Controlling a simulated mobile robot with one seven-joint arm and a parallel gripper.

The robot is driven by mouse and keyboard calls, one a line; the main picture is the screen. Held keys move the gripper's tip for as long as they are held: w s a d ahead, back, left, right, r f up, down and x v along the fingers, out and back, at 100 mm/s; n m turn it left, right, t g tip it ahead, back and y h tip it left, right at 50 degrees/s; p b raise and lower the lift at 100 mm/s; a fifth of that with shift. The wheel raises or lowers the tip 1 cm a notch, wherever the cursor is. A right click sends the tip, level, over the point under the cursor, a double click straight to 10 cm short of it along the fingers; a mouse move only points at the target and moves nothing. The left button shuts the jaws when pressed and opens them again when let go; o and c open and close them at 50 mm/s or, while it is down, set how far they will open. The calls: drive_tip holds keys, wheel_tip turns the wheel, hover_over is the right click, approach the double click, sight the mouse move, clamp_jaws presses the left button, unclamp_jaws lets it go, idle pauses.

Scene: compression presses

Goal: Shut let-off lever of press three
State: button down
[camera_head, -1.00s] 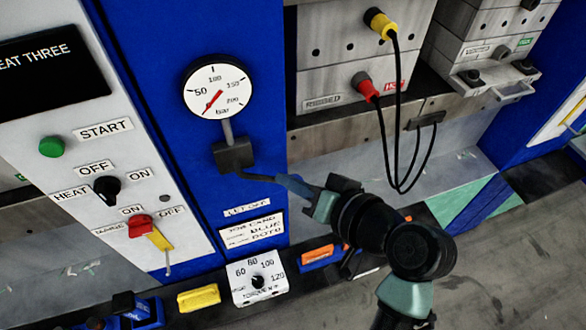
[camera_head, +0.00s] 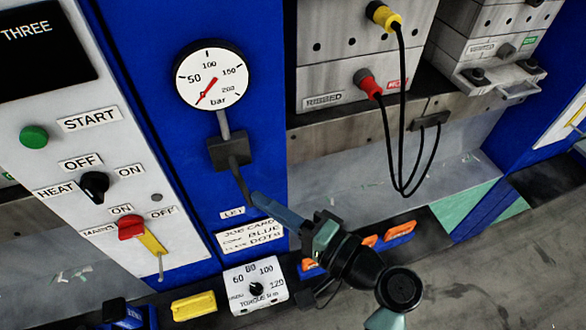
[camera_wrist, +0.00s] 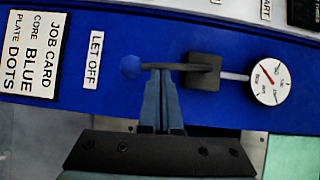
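The let-off lever (camera_head: 241,186) is a thin dark rod on a dark square block (camera_head: 227,151) under the pressure gauge on press three's blue panel. It hangs down, leaning slightly right. In the wrist view the rod (camera_wrist: 176,66) lies across the picture, ending in a blue ball knob (camera_wrist: 131,67) near the LET OFF label (camera_wrist: 93,60). My gripper (camera_head: 254,198) is at the lever's lower end and hides the knob in the head view. Its fingers (camera_wrist: 160,76) are close together, tips against or very near the rod's side, not visibly around it.
The pressure gauge (camera_head: 211,77) has its needle near the low end. To the left is a control panel with a green START button (camera_head: 34,136) and a red mains switch (camera_head: 131,228).

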drive_tip(key=shift+a+f+m, duration=0.15)
drive_tip(key=shift+a+m, duration=0.15)
drive_tip(key=shift+m, duration=0.1)
drive_tip(key=shift+s, duration=0.1)
idle(0.4)
